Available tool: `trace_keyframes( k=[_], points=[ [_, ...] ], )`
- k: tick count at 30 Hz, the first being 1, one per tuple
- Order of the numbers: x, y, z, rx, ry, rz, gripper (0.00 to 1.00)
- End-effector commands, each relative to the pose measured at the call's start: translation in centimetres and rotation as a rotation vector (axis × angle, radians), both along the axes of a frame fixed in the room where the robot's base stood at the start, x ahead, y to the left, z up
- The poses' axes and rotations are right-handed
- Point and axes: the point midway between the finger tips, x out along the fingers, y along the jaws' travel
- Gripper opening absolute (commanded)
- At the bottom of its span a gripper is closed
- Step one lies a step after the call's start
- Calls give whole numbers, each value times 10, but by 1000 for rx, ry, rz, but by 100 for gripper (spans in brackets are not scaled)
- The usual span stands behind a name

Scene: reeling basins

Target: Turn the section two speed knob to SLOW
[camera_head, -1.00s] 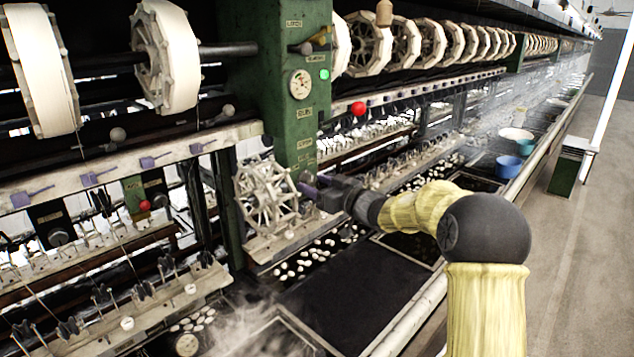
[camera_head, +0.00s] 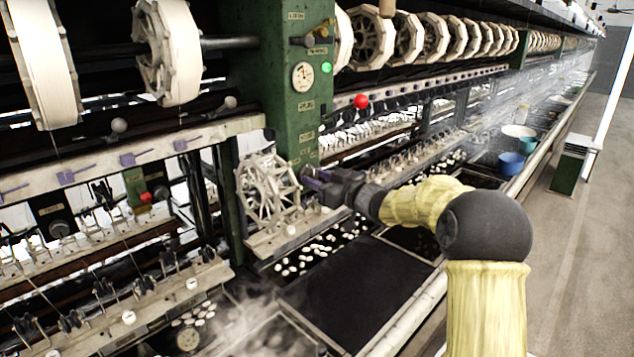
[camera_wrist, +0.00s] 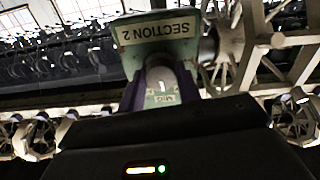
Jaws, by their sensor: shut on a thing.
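The section two speed knob (camera_wrist: 161,80) shows in the wrist view as a grey rounded shape with a small white mark, between the purple fingers of my gripper (camera_wrist: 159,94). My gripper is shut on it. A SECTION 2 plate (camera_wrist: 158,31) is just above it, and a small label, too blurred to read, lies below the mark. In the head view my gripper (camera_head: 312,181) reaches the lower part of the green post (camera_head: 284,115) and hides the knob. Which setting the knob points to cannot be told.
A pale spoked reel (camera_head: 267,188) stands just left of my gripper. A round gauge (camera_head: 302,77), a green light (camera_head: 326,68) and a red ball (camera_head: 361,101) are higher up. Basins with white cocoons (camera_head: 310,252) lie below.

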Motion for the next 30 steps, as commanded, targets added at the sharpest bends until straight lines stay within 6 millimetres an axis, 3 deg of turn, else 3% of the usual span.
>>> trace_keyframes(
  k=[21,30],
  points=[
    [0,0,-5,-392,-391,2,11],
    [0,0,-3,-481,-477,3,11]
  ],
)
